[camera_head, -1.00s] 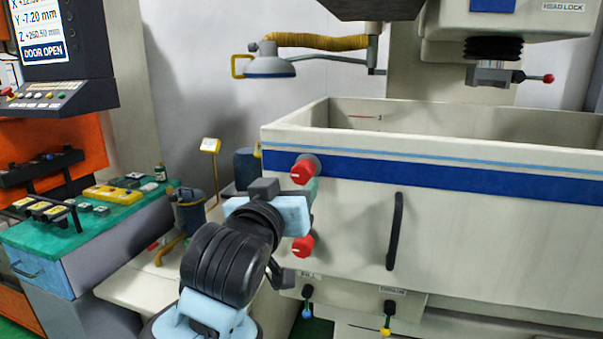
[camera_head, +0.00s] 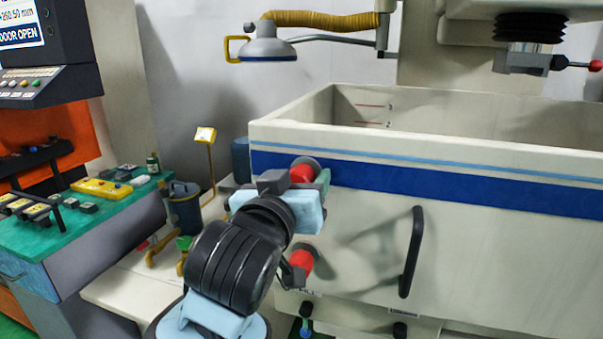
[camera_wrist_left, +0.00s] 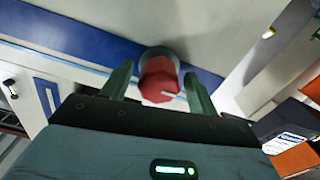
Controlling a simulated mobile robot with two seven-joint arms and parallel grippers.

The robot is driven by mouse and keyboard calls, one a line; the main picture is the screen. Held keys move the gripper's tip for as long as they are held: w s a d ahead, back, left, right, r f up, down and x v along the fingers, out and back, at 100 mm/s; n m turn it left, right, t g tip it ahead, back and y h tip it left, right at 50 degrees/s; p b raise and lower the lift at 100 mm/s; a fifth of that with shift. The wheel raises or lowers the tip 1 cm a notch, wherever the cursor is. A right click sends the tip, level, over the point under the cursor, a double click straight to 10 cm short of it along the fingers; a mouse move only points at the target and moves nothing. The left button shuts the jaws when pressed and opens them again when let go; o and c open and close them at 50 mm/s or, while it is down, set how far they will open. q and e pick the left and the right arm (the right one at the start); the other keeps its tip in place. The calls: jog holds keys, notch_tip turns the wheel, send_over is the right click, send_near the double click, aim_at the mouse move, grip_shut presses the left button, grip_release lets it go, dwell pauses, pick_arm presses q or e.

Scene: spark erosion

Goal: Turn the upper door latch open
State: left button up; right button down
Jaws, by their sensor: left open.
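The upper door latch (camera_head: 303,171) is a red knob on a grey round base at the left end of the tank front's blue stripe. My left gripper (camera_head: 312,183) is right in front of it and hides part of it in the head view. In the left wrist view the red latch (camera_wrist_left: 159,80) sits between the two open green fingers (camera_wrist_left: 158,72), with a short pale mark on its face. I cannot tell whether the fingers touch it. My right gripper is not in view.
The lower red latch (camera_head: 302,262) is just below my left wrist. A black door handle (camera_head: 411,252) stands out to the right. A lamp (camera_head: 268,50) hangs above the tank's left corner. A bench with a green top (camera_head: 100,209) stands at the left.

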pick_arm(q)
jog(key=shift+s+r, duration=0.1)
jog(key=shift+s, duration=0.2)
jog(key=c, duration=1)
jog(key=shift+m, duration=0.3)
jog(key=m, duration=1.3)
jog(key=shift+m, duration=2.1)
